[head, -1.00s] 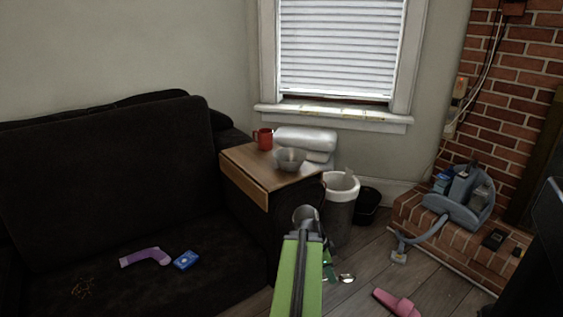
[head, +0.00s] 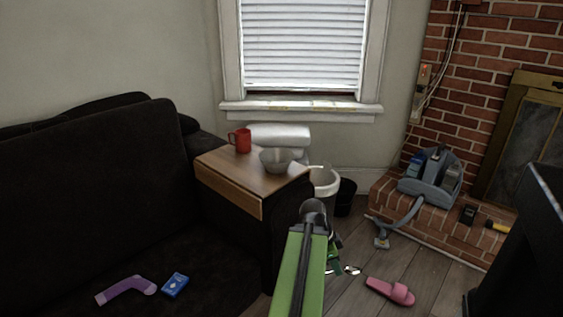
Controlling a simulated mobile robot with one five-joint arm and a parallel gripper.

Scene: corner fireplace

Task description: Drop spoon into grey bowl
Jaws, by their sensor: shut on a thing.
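The grey bowl (head: 275,165) stands upright on a wooden board (head: 225,182) over the sofa's arm, near the board's right edge. My gripper (head: 338,265) is low over the wooden floor, right of and below the bowl in the picture, and well apart from it. My own green arm hides part of it. It is shut on the spoon (head: 352,270), of which only a small shiny part shows to the right of the jaws. The rest of the spoon is hidden or too small to make out.
A red mug (head: 241,141) stands left of the bowl. A lined bin (head: 325,181) is right of the board. A dark sofa (head: 85,200) holds a purple sock (head: 126,286) and a blue pack (head: 175,285). A pink slipper (head: 390,290) lies on the floor. A vacuum (head: 432,184) sits on the brick hearth.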

